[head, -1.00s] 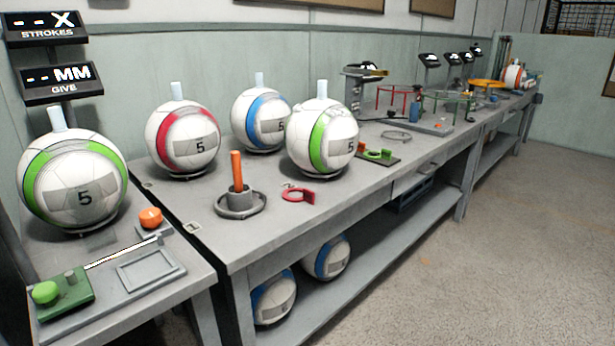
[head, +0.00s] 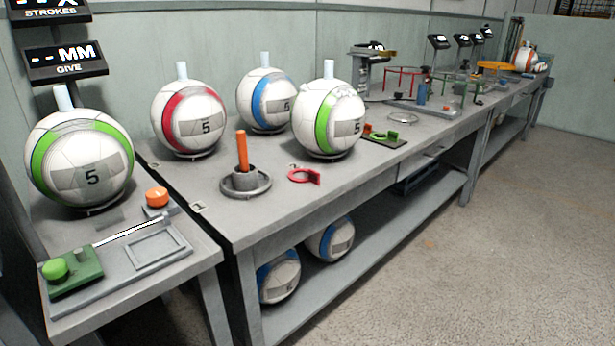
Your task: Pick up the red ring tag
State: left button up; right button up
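The red ring tag (head: 304,176) lies flat on the long grey bench, near its front edge. It has a round open ring and a small raised red block at its right end. It sits to the right of a grey round base with an upright orange handle (head: 242,152), apart from it. The white ball with the green band (head: 328,120) stands behind it. Neither of my grippers shows in the head view.
The long bench (head: 225,215) runs away to the right, with balls in red and blue bands at its back. A green and red fixture (head: 385,136) lies right of the green-banded ball. A lower table at left holds another ball (head: 80,160). Floor at right is clear.

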aim_at(314, 177)
jog(key=i+l, duration=0.2)
jog(key=l, duration=0.2)
jog(key=i+l, duration=0.2)
jog(key=l, duration=0.15)
jog(key=i+l, duration=0.2)
jog(key=l, duration=0.2)
jog(key=i+l, duration=0.2)
jog(key=l, duration=0.15)
jog(key=l+u, duration=0.1)
jog(key=u, duration=0.3)
jog(key=l+u, duration=0.1)
jog(key=u, duration=0.3)
jog(key=l+u, duration=0.1)
jog(key=u, duration=0.3)
jog(key=i+l, duration=0.05)
